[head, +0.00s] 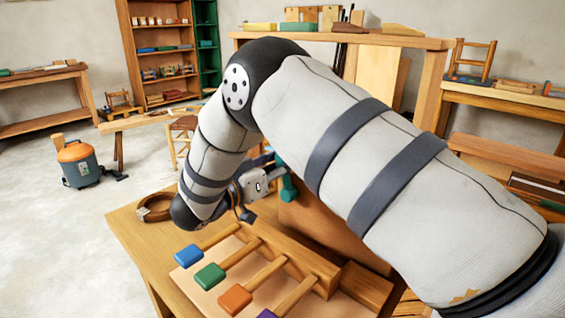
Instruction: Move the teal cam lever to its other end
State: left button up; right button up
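A teal piece (288,187), which looks like the cam lever, shows beside a wooden block (318,226) on the bench. My arm and gripper hide part of it, so its full shape and which end it sits at cannot be told. My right gripper (263,184) is just left of the teal piece, at the end of the arm that comes in from the right. Whether its fingers touch the lever or are closed on it cannot be seen. My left gripper is not in view.
On the bench (133,232), several wooden levers with blue (188,256), green (209,276), orange (235,299) and purple ends lie in front of the gripper. A brown ring (155,207) lies at the left. My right arm covers the bench's right side.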

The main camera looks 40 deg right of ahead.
jog(key=shift+a, duration=0.1)
jog(key=s+a, duration=0.1)
jog(key=a, duration=1)
jog(key=shift+a, duration=0.4)
